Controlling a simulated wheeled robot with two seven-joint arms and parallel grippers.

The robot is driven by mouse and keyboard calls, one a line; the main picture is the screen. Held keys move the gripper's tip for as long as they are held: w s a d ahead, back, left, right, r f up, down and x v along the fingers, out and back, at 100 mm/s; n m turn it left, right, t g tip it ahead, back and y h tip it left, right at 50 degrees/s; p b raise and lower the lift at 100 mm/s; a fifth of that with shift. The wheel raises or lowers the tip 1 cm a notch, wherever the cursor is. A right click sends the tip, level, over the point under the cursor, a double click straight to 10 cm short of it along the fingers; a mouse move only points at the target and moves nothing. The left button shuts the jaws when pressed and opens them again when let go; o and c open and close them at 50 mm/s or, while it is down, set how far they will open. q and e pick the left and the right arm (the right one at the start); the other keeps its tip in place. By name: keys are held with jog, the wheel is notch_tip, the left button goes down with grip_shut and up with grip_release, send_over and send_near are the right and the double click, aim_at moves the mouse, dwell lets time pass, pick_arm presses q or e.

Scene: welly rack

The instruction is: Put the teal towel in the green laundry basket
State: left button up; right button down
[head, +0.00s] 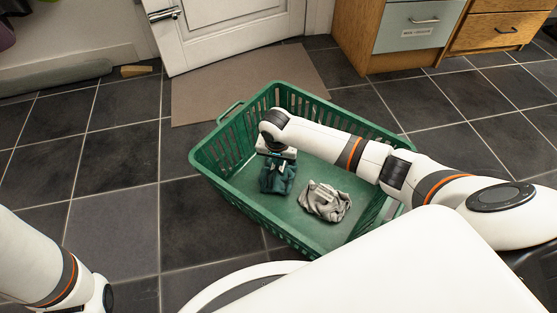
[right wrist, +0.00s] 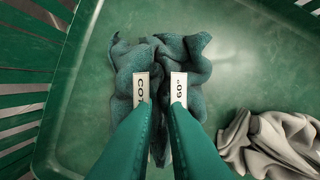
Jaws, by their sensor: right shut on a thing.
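The green laundry basket (head: 232,194) stands on the tiled floor, open at the top with slatted walls. My right gripper (head: 277,160) reaches down inside it, and its fingers are shut on the teal towel (head: 278,181). In the right wrist view the towel (right wrist: 192,62) is bunched around the fingertips (right wrist: 161,88), above the basket floor (right wrist: 250,55). Whether the towel touches that floor is hard to tell. White tags with lettering show at the fingertips. My left arm shows at the lower left, but its gripper is out of view.
A crumpled grey cloth (head: 325,201) lies on the basket floor, right of the towel. A brown mat (head: 215,88) lies behind the basket, before a white door (head: 225,30). Wooden drawers (head: 395,45) stand at the back right. Floor left of the basket is clear.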

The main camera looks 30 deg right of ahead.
jog(key=c, duration=1.5)
grip_release()
